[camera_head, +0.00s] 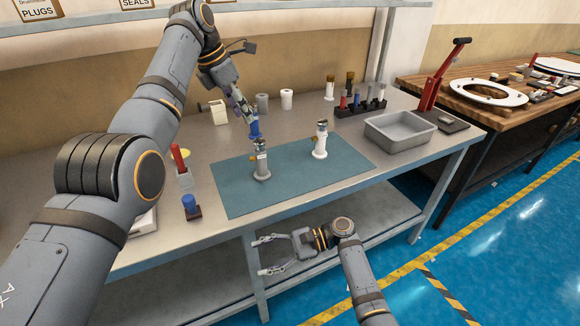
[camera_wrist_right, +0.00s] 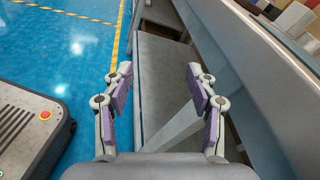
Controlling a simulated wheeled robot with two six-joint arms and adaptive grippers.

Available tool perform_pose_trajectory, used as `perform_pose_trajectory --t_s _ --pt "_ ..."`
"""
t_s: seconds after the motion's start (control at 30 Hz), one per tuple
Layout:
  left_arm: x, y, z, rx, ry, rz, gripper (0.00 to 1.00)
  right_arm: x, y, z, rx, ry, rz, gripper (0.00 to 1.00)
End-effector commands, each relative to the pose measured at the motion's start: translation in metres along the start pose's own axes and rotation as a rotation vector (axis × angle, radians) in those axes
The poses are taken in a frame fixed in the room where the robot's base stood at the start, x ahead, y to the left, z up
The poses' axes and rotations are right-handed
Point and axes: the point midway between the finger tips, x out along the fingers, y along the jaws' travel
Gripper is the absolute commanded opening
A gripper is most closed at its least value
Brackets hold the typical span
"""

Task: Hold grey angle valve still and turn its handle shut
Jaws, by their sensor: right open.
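The grey angle valve (camera_head: 262,166) stands upright on the left half of the blue-green mat (camera_head: 295,178), with a dark top and a small brass-coloured side part. A second, whiter valve (camera_head: 320,142) stands on the mat to its right. My left gripper (camera_head: 246,116) points down just behind and above the grey valve. A blue piece (camera_head: 254,129) shows at its fingertips; I cannot tell whether it is gripped or only behind them. My right gripper (camera_head: 263,256) is open and empty, in front of and below the table top. It also shows in the right wrist view (camera_wrist_right: 158,84), with nothing between its fingers.
A grey metal tray (camera_head: 400,132) stands at the right of the bench. A dark rack (camera_head: 360,108) with several small items stands behind it. A red-handled item (camera_head: 180,160) and a blue-topped item (camera_head: 190,207) stand left of the mat. The mat's front is clear.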

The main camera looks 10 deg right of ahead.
Motion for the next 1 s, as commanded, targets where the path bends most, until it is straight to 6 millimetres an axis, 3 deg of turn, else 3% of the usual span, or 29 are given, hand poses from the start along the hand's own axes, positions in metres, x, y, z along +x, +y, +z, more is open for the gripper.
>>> perform_pose_trajectory --t_s 0.03,0.1,0.2,0.4,0.6,0.8,1.0 --pt "0.0 0.0 0.0 0.0 0.0 0.0 0.38 -0.003 -0.01 0.029 -0.017 -0.061 0.024 0.58" --pt "0.0 0.0 0.0 0.0 0.0 0.0 0.38 -0.011 -0.022 0.067 -0.038 -0.133 0.057 0.58" --pt "0.0 0.0 0.0 0.0 0.0 0.0 0.38 -0.03 -0.069 0.101 -0.089 -0.111 -0.022 0.58" --pt "0.0 0.0 0.0 0.0 0.0 0.0 0.38 -0.078 -0.149 0.079 0.286 0.201 -0.263 0.58" --pt "0.0 0.0 0.0 0.0 0.0 0.0 0.38 -0.126 -0.203 0.082 0.495 0.302 -0.518 0.58" --pt "0.0 0.0 0.0 0.0 0.0 0.0 0.38 -0.14 -0.217 0.085 0.549 0.311 -0.597 0.58" --pt "0.0 0.0 0.0 0.0 0.0 0.0 0.38 -0.129 -0.222 0.079 0.552 0.308 -0.595 0.58"
